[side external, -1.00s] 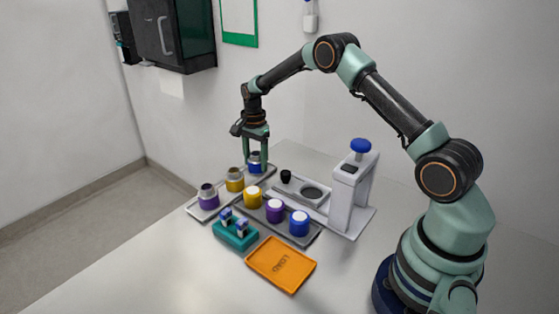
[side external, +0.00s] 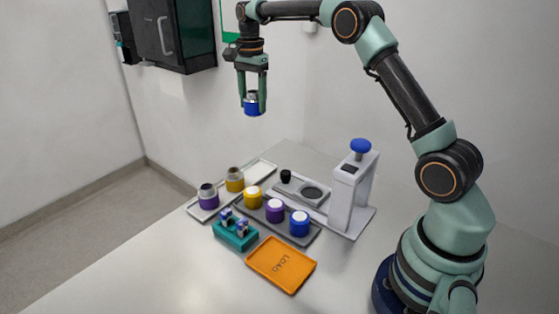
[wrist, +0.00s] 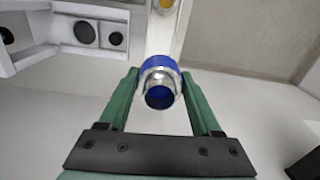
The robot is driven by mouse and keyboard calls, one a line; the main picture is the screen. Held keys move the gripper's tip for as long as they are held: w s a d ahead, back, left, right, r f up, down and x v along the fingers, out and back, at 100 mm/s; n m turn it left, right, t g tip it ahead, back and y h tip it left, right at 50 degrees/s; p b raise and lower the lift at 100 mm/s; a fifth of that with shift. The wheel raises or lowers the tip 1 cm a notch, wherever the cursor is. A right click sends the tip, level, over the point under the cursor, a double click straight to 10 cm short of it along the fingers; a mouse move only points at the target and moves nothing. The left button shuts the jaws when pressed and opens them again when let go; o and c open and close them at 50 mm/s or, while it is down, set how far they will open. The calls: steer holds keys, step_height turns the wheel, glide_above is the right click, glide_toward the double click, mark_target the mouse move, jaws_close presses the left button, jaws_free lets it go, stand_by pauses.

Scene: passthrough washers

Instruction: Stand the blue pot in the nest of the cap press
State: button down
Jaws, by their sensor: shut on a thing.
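My gripper (side external: 251,106) is shut on the blue pot (side external: 251,109), a small pot with a blue body and a silvery neck, and holds it upright high above the table. In the wrist view the blue pot (wrist: 160,66) sits between the two green fingers, its open mouth facing the camera. The cap press (side external: 352,185) is a grey column with a blue knob on top, standing at the right of the group. Its base carries a round dark nest (side external: 312,192), which looks empty. The pot is apart from the press, up and to its left.
A pale tray (side external: 262,169) holds a purple pot (side external: 208,196) and a yellow pot (side external: 235,180). A dark tray (side external: 273,222) holds yellow, purple and blue capped items. A teal block (side external: 235,236) and an orange LOAD tray (side external: 281,265) lie in front. The front-left table is clear.

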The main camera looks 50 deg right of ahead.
steer(key=shift+s+d, duration=0.2)
steer(key=shift+s, duration=0.35)
steer(key=s+f, duration=0.4)
steer(key=s, duration=0.5)
steer(key=s+f, duration=0.4)
steer(key=s, duration=0.5)
steer(key=shift+s+a+f, duration=0.1)
steer(key=shift+s+f, duration=0.05)
steer(key=shift+f, duration=1.15)
steer(key=shift+s+a+f, duration=0.1)
steer(key=shift+f, duration=1.2)
steer(key=shift+f, duration=0.1)
steer(key=shift+f, duration=0.8)
steer(key=shift+f, duration=0.35)
steer(key=shift+f, duration=0.35)
steer(key=shift+f, duration=0.25)
